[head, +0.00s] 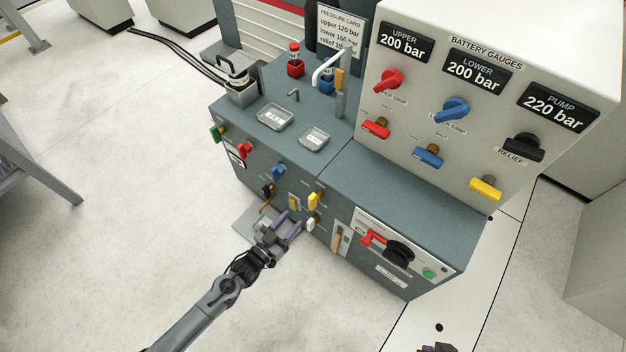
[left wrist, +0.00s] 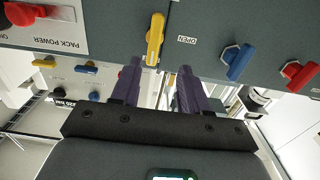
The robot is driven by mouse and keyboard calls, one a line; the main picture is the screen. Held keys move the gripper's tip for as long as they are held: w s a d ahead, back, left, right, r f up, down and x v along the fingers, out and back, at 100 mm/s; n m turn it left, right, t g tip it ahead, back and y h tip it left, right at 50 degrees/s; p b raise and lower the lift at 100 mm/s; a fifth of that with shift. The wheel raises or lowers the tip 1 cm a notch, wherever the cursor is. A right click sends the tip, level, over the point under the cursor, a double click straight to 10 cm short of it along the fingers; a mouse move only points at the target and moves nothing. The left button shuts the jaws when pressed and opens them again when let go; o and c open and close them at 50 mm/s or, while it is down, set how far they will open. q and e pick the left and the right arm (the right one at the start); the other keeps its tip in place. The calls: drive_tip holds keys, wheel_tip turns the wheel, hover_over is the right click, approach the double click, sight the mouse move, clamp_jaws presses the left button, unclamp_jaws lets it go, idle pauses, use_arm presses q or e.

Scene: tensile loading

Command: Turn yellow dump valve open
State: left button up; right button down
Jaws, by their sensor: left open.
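A yellow valve handle (head: 313,200) is on the front face of the grey-green cabinet. A similar yellow handle (left wrist: 155,40) stands close ahead in the left wrist view, beside a label reading OPEN. Another yellow handle (head: 485,187) is on the gauge panel below the PUMP display. I cannot read which one is labelled dump. My left gripper (head: 290,222) is open and empty, its purple fingers pointing at the cabinet front just below the front yellow handle. The fingers also show in the left wrist view (left wrist: 158,88), apart from the handle. A sliver of my right gripper (head: 437,348) shows at the bottom edge.
Near the front yellow handle are a blue handle (head: 278,172), a red handle (head: 244,150) and a white handle (head: 311,224). The pack power panel with a red switch (head: 372,237) is to the right. The floor (head: 120,200) left of the cabinet is clear.

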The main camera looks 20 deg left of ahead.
sight(310, 204)
use_arm(q)
drive_tip(key=b+x, duration=0.1)
drive_tip(key=x, duration=0.1)
drive_tip(key=b+x, duration=0.1)
drive_tip(key=x, duration=0.2)
drive_tip(key=d+b+x, duration=0.1)
drive_tip(key=b+x, duration=0.1)
drive_tip(key=x, duration=0.1)
drive_tip(key=shift+s+r, duration=0.1)
drive_tip(key=shift+r, duration=0.15)
drive_tip(key=shift+w+d+b, duration=0.25)
drive_tip(key=shift+w+b, duration=0.1)
drive_tip(key=shift+w, duration=0.25)
drive_tip(key=shift+w+r, duration=0.15)
drive_tip(key=shift+w, duration=0.4)
use_arm(e)
drive_tip(key=f, duration=0.1)
drive_tip(key=s+f, duration=0.1)
drive_tip(key=f, duration=0.3)
drive_tip(key=shift+s+d+f, duration=0.1)
drive_tip(key=shift+s+d, duration=0.25)
drive_tip(key=shift+d, duration=0.05)
use_arm(q)
drive_tip(key=shift+s+d, duration=0.1)
